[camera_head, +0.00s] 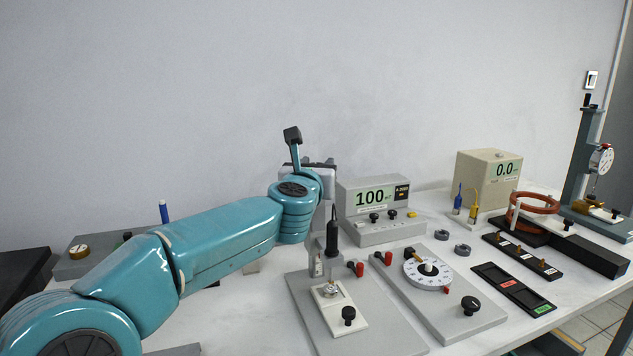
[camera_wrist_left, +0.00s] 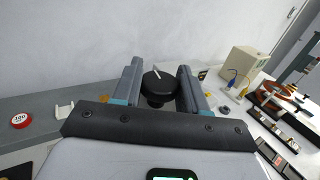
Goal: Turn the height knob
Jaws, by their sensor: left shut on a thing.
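The height knob (camera_wrist_left: 157,82) is a round black knob with a pale pointer line on its top, in the middle of the left wrist view. My left gripper (camera_wrist_left: 158,92) has one finger on each side of it and is shut on it. In the head view my left gripper (camera_head: 328,163) is at the top of a stand with a grey base plate (camera_head: 385,325), and the knob is hidden there. A black probe (camera_head: 332,236) hangs below, above a white stage (camera_head: 335,305) with a small black knob (camera_head: 348,315). My right gripper is not in view.
A meter reading 100 (camera_head: 375,197) stands just behind right. A plate with a white dial (camera_head: 428,272) and black knob (camera_head: 470,304) lies to the right. Further right are a black tray (camera_head: 490,268), a copper-red coil (camera_head: 533,202) and a gauge stand (camera_head: 583,155).

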